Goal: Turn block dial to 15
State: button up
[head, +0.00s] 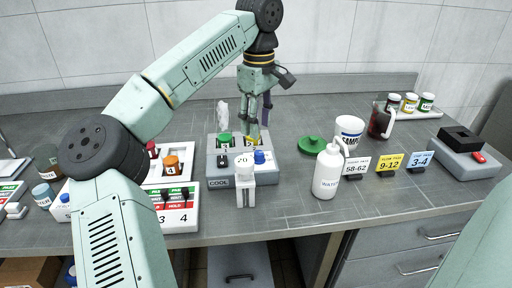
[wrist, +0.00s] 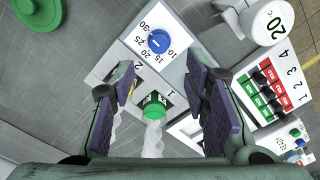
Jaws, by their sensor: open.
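The block dial (wrist: 158,41) is a round blue knob on a white scale with numbers including 15, 25 and 30. It also shows in the head view (head: 259,157) on top of the grey cooling block (head: 218,183), marked COOL. A small pale mark shows on the knob, but I cannot tell exactly which number it points at. My gripper (wrist: 163,68) is open and empty. Its purple fingers are spread above the block, apart from the dial, which lies ahead of the fingertips in the wrist view. In the head view my gripper (head: 255,130) points downward.
A green-capped tube (wrist: 154,104) stands in the block, between the fingers in the wrist view. A white display reading 20 (head: 245,162) stands in front of the block. A white bottle (head: 328,172) is to the right, a switch panel (head: 178,217) to the left.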

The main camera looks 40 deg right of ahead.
aim_at(259, 152)
notch_tip(259, 152, down, 8)
jog(key=shift+f+p, duration=0.15)
jog(key=shift+p, duration=0.55)
jog(key=shift+c, duration=0.6)
grip_shut()
